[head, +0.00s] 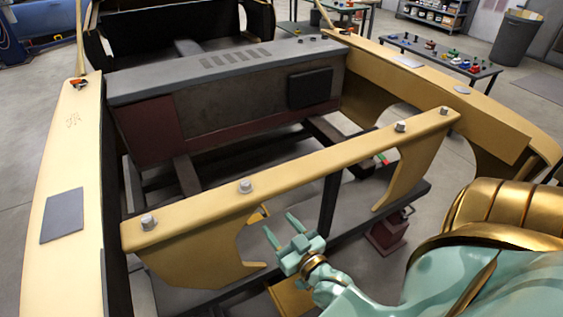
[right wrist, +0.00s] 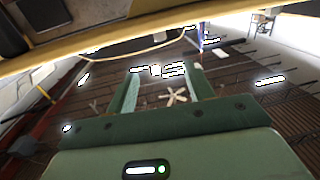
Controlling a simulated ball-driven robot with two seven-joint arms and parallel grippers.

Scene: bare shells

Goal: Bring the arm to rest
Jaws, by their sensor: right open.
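My right arm comes in from the lower right of the head view. Its teal right gripper (head: 283,231) is open with nothing between the fingers. It is in front of the yellow front crossbar (head: 310,172) of a bare car shell, close to the bar's near side; I cannot tell whether they touch. The two spread fingers also show in the right wrist view (right wrist: 165,85), with a yellow bar edge (right wrist: 120,45) crossing above them. My left gripper is not in view.
The shell's left fender (head: 70,170) and right fender (head: 450,95) flank the open engine bay. Bolts stand on the crossbar. A red jack-like thing (head: 388,235) is below it. A table with small parts (head: 440,60) and a grey bin (head: 517,37) stand at the back right.

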